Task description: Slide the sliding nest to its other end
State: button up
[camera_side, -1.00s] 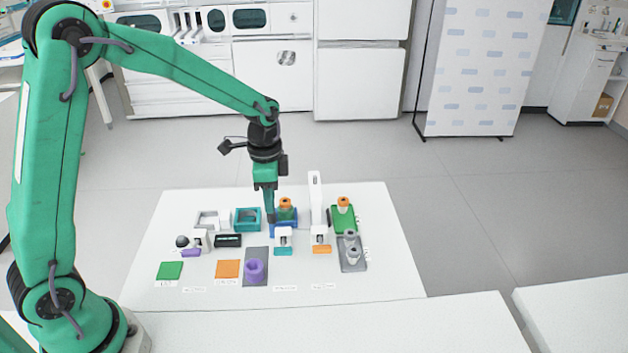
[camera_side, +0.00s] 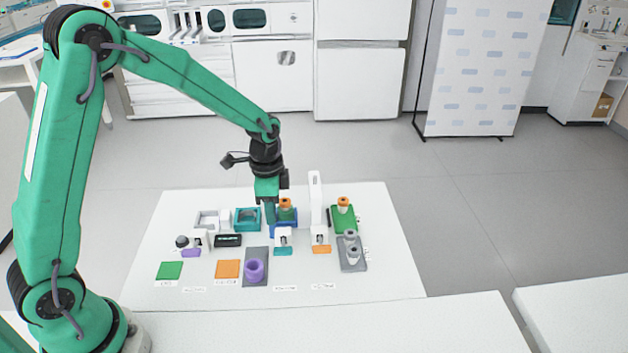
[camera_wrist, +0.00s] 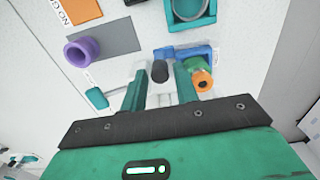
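I take this block to be the sliding nest, but cannot be sure. A black knob (camera_wrist: 160,71) shows between my fingertips. My gripper (camera_wrist: 160,80) is open, with gaps visible on both sides of the knob. In the side view my gripper (camera_side: 270,221) is low beside the blue part and partly hides it.
A purple ring (camera_side: 255,269) sits on a grey plate to the front left. A teal square holder (camera_side: 247,218) is close by on the left. A tall white post (camera_side: 315,195) and a green plate (camera_side: 345,222) with an orange-capped tube stand to the right.

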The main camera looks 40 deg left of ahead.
jog(key=c, duration=0.6)
jog(key=shift+w+d, duration=2.45)
jog(key=shift+w, duration=0.1)
jog(key=o, duration=0.6)
jog(key=shift+d+r, duration=0.1)
jog(key=shift+r, duration=2.4)
